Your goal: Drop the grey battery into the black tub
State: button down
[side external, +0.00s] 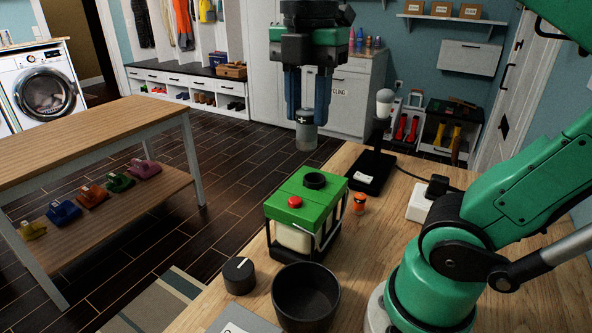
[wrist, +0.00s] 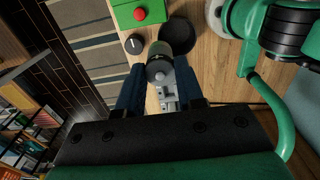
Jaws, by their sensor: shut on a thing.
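The grey battery (side external: 307,137) is a small upright cylinder with a dark top band. My gripper (side external: 307,113) is shut on its upper end and holds it in the air, above and behind the green-topped box. In the wrist view the battery (wrist: 159,68) sits between the fingertips (wrist: 160,84). The black tub (side external: 304,299) is round and open at the top. It stands on the wooden worktop near the front edge of the side view, well below the battery. It also shows in the wrist view (wrist: 180,33), partly behind the battery. I cannot see its floor clearly.
A green-topped box (side external: 322,190) with a red button and wire handle stands behind the tub. A black knob (side external: 239,274) lies left of the tub. A small orange cylinder (side external: 359,204), a black stand (side external: 372,167) and a white socket block (side external: 421,204) are further right.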

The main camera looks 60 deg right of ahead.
jog(key=s+a, duration=0.4)
jog(key=shift+w+d+f, duration=0.1)
jog(key=shift+w+f, duration=0.1)
jog(key=shift+f, duration=4.95)
jog(key=shift+w+f, duration=0.15)
jog(key=shift+f, duration=4.95)
jog(key=shift+c, duration=2.4)
grip_release()
jog(key=shift+r, duration=0.1)
jog(key=shift+r, duration=2.7)
